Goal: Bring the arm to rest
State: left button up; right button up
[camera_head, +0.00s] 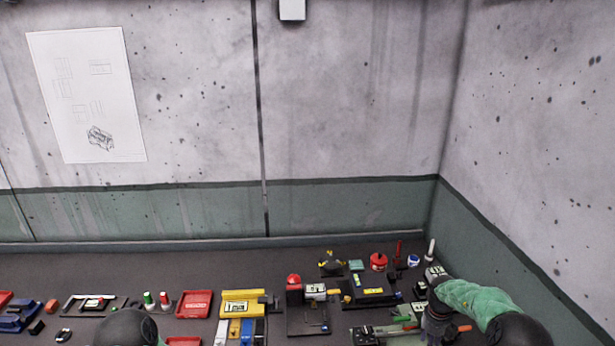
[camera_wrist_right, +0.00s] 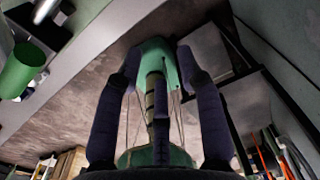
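My right arm (camera_head: 475,300) comes in at the lower right of the head view in a green sleeve. Its dark wrist and gripper area (camera_head: 435,322) is over the right end of the bench, partly cut off by the bottom edge. A dark rounded part at the lower left of the head view seems to be my left arm; the left gripper is not in view.
The dark bench (camera_head: 200,270) holds a yellow block (camera_head: 243,302), red trays (camera_head: 195,303), a red round item (camera_head: 378,261) and several small tools. A concrete wall stands behind, with a corner at right. The strip along the wall at left is clear.

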jog(key=s+f+n+h+b, duration=0.5)
jog(key=f+n, duration=0.3)
jog(key=f, duration=0.5)
jog(key=s+a+f+n+t+y+b, duration=0.1)
jog(key=s+a+f+n+t+b, duration=0.25)
jog(key=a+f+n+b, duration=0.35)
jog(key=s+a+f+n+g+y+b, duration=0.1)
jog(key=s+a+f+n+y, duration=0.3)
jog(key=s+a+n, duration=0.5)
jog(key=s+a+f+n+g+y+b, duration=0.2)
jog(key=s+a+f+n+y+b, duration=0.2)
jog(key=s+a+n, duration=0.5)
jog(key=s+a+f, duration=0.2)
jog(key=s+a, duration=0.2)
jog(key=s, duration=0.2)
jog(key=shift+s, duration=0.35)
jog(key=shift+f, duration=0.15)
